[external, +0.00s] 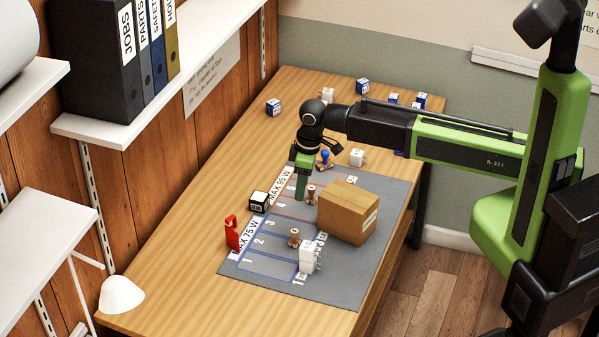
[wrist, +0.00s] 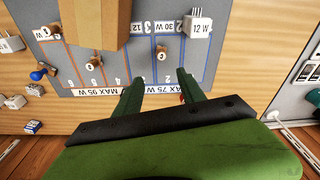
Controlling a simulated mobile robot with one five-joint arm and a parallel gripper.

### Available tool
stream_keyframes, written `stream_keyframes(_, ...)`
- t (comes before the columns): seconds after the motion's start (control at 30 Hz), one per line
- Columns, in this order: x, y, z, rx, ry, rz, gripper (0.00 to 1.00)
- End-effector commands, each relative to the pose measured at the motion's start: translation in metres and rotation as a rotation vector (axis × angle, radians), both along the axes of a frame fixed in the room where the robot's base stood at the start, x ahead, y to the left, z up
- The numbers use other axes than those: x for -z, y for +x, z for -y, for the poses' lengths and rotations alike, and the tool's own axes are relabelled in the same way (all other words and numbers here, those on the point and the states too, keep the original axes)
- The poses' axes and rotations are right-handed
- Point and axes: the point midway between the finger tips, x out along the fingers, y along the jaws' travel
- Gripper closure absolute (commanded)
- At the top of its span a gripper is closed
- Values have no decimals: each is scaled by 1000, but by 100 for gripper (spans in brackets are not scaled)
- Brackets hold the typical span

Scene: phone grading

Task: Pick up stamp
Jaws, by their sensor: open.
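A small stamp (external: 325,158) with a blue knob handle stands near the far edge of the grey mat; it also shows at the left of the wrist view (wrist: 38,75). My gripper (external: 301,194) points down over the left part of the mat, nearer the camera than the stamp. In the wrist view my gripper (wrist: 158,84) has its two green fingers apart with nothing between them. The stamp lies well to the left of the fingers there. Small brown wooden pieces (external: 294,237) stand on the mat.
The grey mat (external: 345,285) has numbered lanes. A cardboard box (external: 348,212) stands on its right side. A white 12 W block (external: 309,256), a red object (external: 232,233) and a black-and-white cube (external: 259,202) stand around it. The near-left table (external: 185,265) is mostly clear.

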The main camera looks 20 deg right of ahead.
Motion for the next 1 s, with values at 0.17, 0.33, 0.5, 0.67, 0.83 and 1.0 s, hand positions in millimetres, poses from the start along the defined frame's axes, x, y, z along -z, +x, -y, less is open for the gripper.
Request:
stream_keyframes(0.17,15,2,0,2,0,0,53)
stream_keyframes(0.33,50,4,-3,3,0,0,53)
stream_keyframes(0.5,86,6,-7,3,0,0,53)
stream_keyframes(0.67,117,8,-10,3,0,0,53)
stream_keyframes(0.83,124,9,-11,3,0,0,53)
stream_keyframes(1.0,130,9,-12,3,0,0,53)
